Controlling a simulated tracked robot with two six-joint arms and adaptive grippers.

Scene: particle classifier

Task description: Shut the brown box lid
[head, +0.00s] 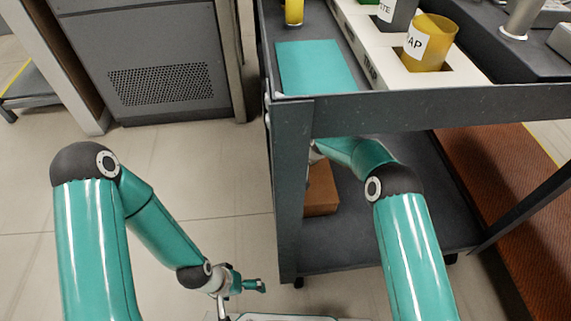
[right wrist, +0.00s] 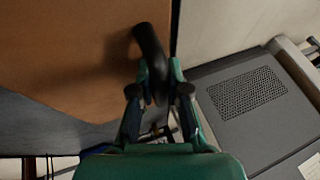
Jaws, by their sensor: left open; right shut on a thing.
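The brown box (head: 320,190) stands on the lower shelf of the grey cart, partly hidden behind the cart's corner post and my right arm. In the right wrist view a flat brown panel of it (right wrist: 70,50) fills the upper left, with a dark curved handle (right wrist: 148,45) near its right edge. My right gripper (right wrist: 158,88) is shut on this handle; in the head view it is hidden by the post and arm. I cannot tell how far the lid stands open. My left gripper (head: 243,290) is open and empty, low over the floor left of the cart.
The cart's upper shelf (head: 430,103) and corner post (head: 289,190) are close to my right arm. A teal sheet (head: 315,66) and a yellow cup (head: 428,45) are on top. A grey cabinet (head: 150,50) stands at the back left. The floor (head: 220,180) between is clear.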

